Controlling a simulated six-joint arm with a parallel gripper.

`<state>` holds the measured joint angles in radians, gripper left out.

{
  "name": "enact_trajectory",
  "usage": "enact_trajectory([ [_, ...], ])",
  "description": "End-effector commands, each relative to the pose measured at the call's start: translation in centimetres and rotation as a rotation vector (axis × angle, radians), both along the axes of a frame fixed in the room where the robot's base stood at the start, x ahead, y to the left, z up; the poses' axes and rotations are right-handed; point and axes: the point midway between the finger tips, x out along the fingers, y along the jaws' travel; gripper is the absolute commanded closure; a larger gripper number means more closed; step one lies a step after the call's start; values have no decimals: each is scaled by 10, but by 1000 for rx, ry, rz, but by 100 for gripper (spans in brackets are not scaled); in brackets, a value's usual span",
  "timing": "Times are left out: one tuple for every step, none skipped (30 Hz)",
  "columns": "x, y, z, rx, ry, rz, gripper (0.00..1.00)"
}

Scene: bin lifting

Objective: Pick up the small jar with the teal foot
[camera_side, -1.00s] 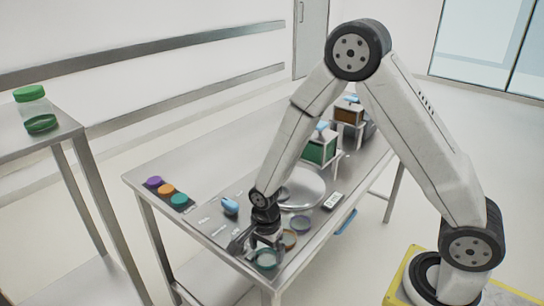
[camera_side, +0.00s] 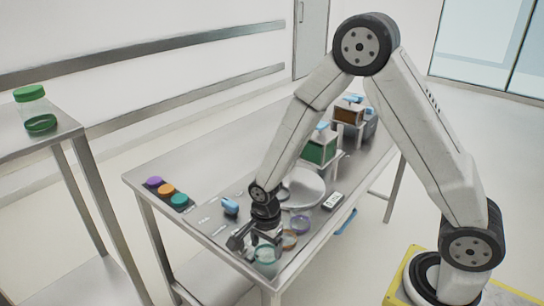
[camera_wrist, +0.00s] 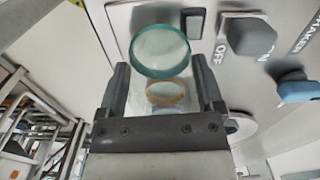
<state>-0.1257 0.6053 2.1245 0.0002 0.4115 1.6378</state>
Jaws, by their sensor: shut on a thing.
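The small clear jar with the teal foot (camera_side: 265,254) is at the near end of the steel table, under my gripper (camera_side: 259,243). My gripper is shut on this jar, with one finger on each side of it. In the wrist view the teal ring (camera_wrist: 160,50) shows between the fingertips of my gripper (camera_wrist: 162,70). An orange-brown ring (camera_side: 289,240) sits close beside the jar on the right, and it also shows behind the teal one in the wrist view (camera_wrist: 165,92). I cannot tell clearly how far the teal foot is above the tabletop.
A purple ring (camera_side: 301,225) and a round plate (camera_side: 305,187) lie beyond the jars. A blue knob (camera_side: 230,206) is left of my gripper. Coloured discs (camera_side: 166,190) lie at the left edge. Green (camera_side: 319,149) and brown (camera_side: 348,113) containers stand at the back.

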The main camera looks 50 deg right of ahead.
Motion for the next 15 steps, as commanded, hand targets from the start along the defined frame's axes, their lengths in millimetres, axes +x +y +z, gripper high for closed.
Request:
enact_trajectory([
  [0, 0, 5, 0, -2, 0, 78],
  [0, 0, 9, 0, -2, 0, 78],
  [0, 0, 13, 0, -4, 0, 78],
  [1, 0, 16, 0, -3, 0, 78],
  [1, 0, 20, 0, -3, 0, 78],
  [1, 0, 25, 0, -4, 0, 78],
  [1, 0, 29, 0, -4, 0, 78],
  [1, 0, 33, 0, -4, 0, 78],
  [1, 0, 38, 0, -4, 0, 78],
  [1, 0, 42, 0, -4, 0, 78],
  [1, 0, 46, 0, -4, 0, 78],
  [1, 0, 51, 0, -4, 0, 78],
  [1, 0, 55, 0, -4, 0, 78],
  [1, 0, 59, 0, -4, 0, 78],
  [0, 0, 63, 0, -4, 0, 78],
])
